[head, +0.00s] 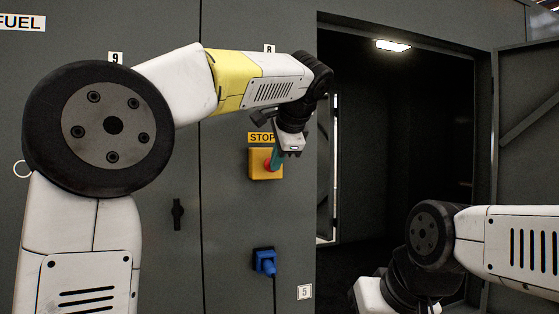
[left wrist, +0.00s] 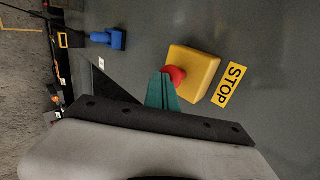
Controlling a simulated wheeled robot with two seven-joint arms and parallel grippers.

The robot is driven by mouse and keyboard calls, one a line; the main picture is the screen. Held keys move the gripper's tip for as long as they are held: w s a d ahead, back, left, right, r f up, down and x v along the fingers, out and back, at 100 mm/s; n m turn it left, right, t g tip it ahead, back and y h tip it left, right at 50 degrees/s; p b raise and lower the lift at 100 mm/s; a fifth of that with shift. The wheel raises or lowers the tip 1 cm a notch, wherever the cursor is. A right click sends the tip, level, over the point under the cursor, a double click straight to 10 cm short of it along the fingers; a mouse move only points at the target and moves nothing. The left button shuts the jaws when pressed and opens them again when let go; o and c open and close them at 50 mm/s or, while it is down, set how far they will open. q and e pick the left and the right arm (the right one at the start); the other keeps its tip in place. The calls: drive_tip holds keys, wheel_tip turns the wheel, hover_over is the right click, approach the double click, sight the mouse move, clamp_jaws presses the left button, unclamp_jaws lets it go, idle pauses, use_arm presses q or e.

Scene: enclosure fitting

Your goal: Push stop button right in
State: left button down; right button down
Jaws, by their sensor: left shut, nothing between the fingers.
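The stop button is a red knob (left wrist: 176,75) on a yellow box (head: 264,171), fixed to the grey cabinet front under a STOP label (head: 261,138). In the left wrist view the yellow box (left wrist: 195,70) shows near the middle. My left gripper (head: 276,160) is shut and empty, its teal fingertips (left wrist: 164,93) at the red knob. They overlap the knob's edge in both views and seem to touch it. They hide part of it, and I cannot tell how deep it sits. My right arm is at the lower right; its fingers do not show.
A blue plug (head: 265,262) with a cable sits below the yellow box. A black handle (head: 178,213) is on the panel to the left. The dark open cabinet (head: 400,130) is to the right, with its open door (head: 528,130) at the far right.

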use_arm(q)
drive_tip(key=shift+w, duration=0.1)
drive_tip(key=shift+w+a, duration=0.3)
drive_tip(key=shift+w, duration=0.45)
